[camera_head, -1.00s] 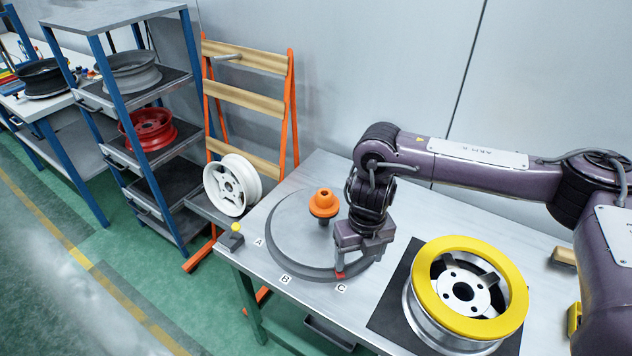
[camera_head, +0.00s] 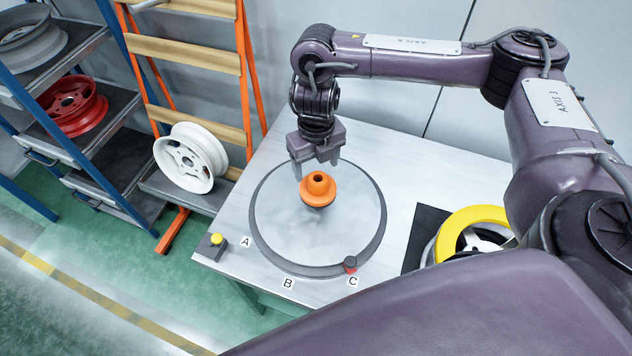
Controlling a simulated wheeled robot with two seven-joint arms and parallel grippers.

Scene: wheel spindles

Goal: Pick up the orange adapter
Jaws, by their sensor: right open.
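The orange adapter (camera_head: 318,191) is a flanged ring with a raised, hollow top. It stands upright above the middle of the round grey disc (camera_head: 290,238) on the table. What supports it is mostly hidden. My right gripper (camera_head: 316,168) points down just behind and above the adapter, its fingers spread and nothing held between them. I cannot tell whether a finger touches the adapter. My left gripper is not in view.
A small dark knob with red (camera_head: 350,265) stands at the disc's rim by label C. A yellow-rimmed wheel (camera_head: 462,228) is at the right, partly hidden by my arm. A white wheel (camera_head: 190,158) rests on a rack.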

